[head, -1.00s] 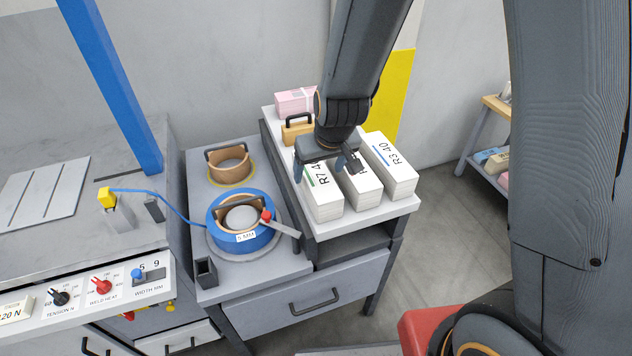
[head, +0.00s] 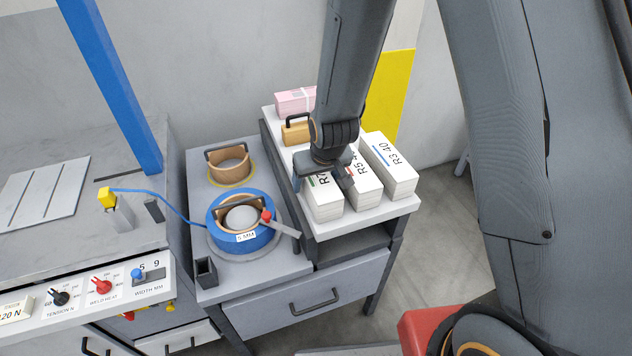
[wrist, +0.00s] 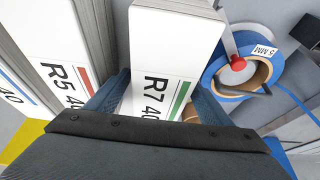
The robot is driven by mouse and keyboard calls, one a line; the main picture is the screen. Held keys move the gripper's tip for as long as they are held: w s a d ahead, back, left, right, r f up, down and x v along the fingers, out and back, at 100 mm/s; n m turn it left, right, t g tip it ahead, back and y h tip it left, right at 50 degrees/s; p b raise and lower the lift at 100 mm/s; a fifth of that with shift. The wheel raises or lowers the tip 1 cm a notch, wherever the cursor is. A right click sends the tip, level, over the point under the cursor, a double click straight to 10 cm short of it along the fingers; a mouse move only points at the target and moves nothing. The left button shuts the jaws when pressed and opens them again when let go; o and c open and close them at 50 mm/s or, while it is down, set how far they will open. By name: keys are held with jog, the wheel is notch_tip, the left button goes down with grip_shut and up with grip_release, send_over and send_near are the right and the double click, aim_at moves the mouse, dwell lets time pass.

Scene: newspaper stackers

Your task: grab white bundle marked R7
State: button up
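The white bundle marked R7 (head: 325,205) stands at the left end of a row of white bundles on the grey cart's top. Its label has a green stripe, and in the wrist view the bundle (wrist: 172,35) reads "R7 40". My gripper (head: 322,181) is over it, pointing down, and hides part of the label in the head view. In the wrist view my gripper (wrist: 157,90) has one blue finger on each side of R7, one of them in the gap towards R5. The fingers are apart; I cannot tell whether either touches the bundle.
The R5 bundle (head: 362,185), with a red stripe, stands close beside R7. The R3 bundle (head: 393,165) is to its right. A tan handled block (head: 296,133) and a pink bundle (head: 292,101) sit behind. A blue strap reel (head: 215,234) is to the left.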

jog(key=c, duration=1.8)
jog(key=shift+r, duration=0.15)
